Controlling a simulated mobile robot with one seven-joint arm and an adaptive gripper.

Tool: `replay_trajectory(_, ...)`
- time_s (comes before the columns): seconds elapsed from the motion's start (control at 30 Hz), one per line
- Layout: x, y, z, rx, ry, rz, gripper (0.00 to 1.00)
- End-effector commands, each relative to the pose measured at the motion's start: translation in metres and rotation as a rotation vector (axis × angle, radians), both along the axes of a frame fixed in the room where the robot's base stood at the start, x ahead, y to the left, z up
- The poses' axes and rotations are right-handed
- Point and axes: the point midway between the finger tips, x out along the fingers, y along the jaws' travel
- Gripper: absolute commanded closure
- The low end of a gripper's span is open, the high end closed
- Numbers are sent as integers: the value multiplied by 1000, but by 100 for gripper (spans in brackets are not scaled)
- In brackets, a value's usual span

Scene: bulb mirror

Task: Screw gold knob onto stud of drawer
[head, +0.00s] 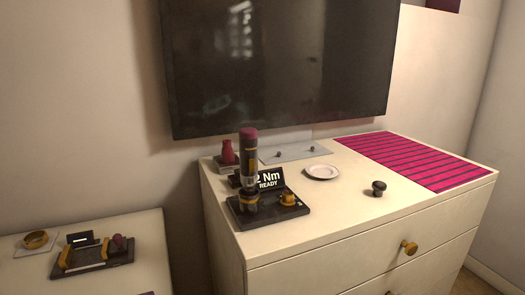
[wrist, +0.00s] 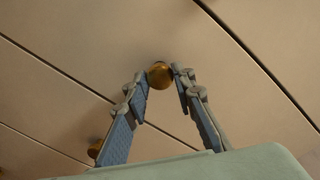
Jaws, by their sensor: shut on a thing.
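My gripper (wrist: 160,76) shows only in the wrist view, with its two fingers closed on a gold knob (wrist: 159,74). The knob sits between the fingertips, in front of a pale drawer front (wrist: 190,35). The stud is hidden behind the knob, and I cannot tell whether the knob touches the drawer face. A second gold knob (wrist: 95,149) is at lower left, partly behind the left finger. In the head view, a gold knob (head: 409,247) is on the top drawer (head: 350,260) of the white dresser, and another (head: 388,293) is cut off at the bottom edge. My gripper is not visible there.
A side table (head: 30,275) stands at left.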

Motion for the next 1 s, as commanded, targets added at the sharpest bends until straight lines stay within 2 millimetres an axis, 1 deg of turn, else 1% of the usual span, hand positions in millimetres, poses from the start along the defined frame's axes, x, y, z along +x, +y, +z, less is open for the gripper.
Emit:
replay_trajectory(0.03,0,1,3,29,11,2,100)
replay_trajectory(0.4,1,1,2,248,101,1,100)
replay_trajectory(0.53,1,1,1,284,115,1,100)
replay_trajectory(0.87,1,1,1,295,120,1,100)
replay_trajectory(1.0,1,1,3,368,151,1,100)
